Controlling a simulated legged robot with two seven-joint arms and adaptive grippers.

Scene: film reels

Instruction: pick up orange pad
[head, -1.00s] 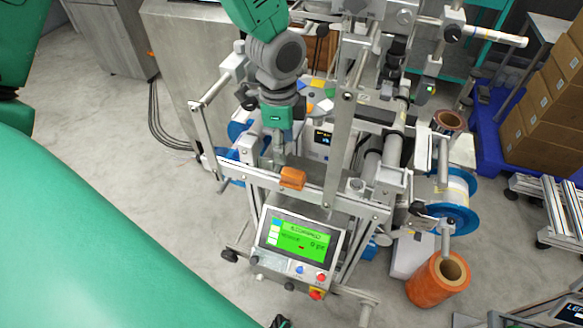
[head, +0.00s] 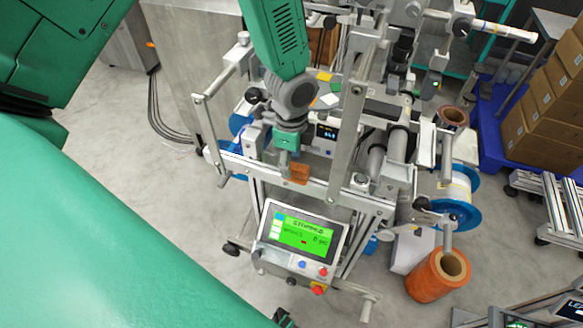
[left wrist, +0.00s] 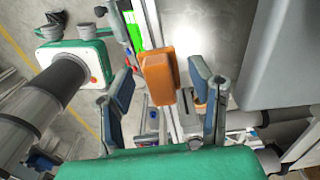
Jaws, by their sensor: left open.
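The orange pad (head: 300,173) is a small block at the front crossbar of the machine, above the control screen. My left gripper (head: 288,165) reaches down from the top and is right at the pad's left side. In the left wrist view the pad (left wrist: 158,78) lies between the two spread fingers of my left gripper (left wrist: 160,68), with a visible gap on both sides. The jaws are open. In the head view the fingertips partly overlap the pad, and contact cannot be told. My right gripper is not clearly seen.
The control panel (head: 300,238) stands below the pad. Metal uprights (head: 352,120) flank the arm. Small coloured pieces, one yellow (head: 323,76), lie on the machine behind. An orange roll (head: 438,276) stands on the floor at right. Cardboard boxes (head: 550,110) are stacked far right.

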